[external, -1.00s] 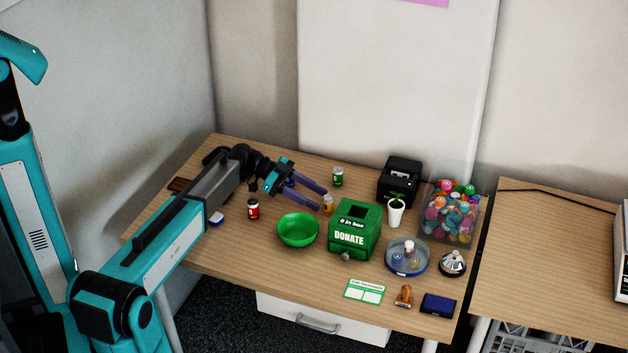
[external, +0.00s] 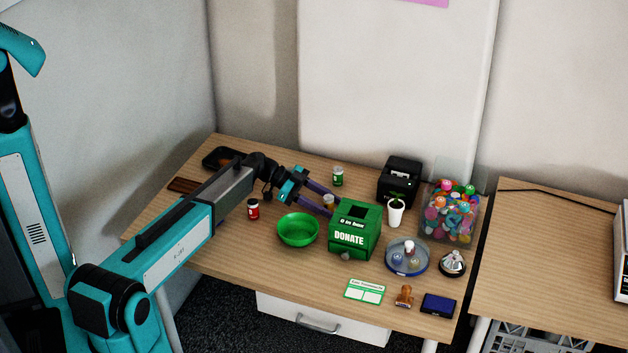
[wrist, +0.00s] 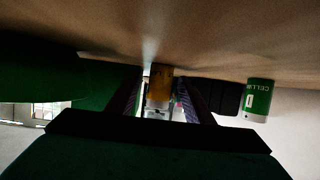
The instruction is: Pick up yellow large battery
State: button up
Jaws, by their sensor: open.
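The yellow large battery (external: 328,201) stands on the wooden table, left of the green donate box, and shows partly behind my fingers. In the wrist view, the yellow battery (wrist: 160,84) is centred between my two fingers. My gripper (external: 329,205) is open and low over the table, with one dark purple finger on each side of the battery. In the wrist view, my gripper (wrist: 161,90) shows a gap on both sides of it. Whether either finger touches it, I cannot tell.
The green donate box (external: 367,247) is close to the right of my fingertips. A green bowl (external: 298,229) lies just in front. A green battery (external: 338,176) stands behind, and a red one (external: 253,209) stands left. A black printer (external: 400,180) and white cup (external: 396,212) are farther right.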

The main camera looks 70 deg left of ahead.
aim_at(328, 196)
dwell(0.3)
grip_shut()
jog(key=shift+r, duration=0.1)
jog(key=shift+r+b, duration=1)
jog(key=shift+r, duration=3.95)
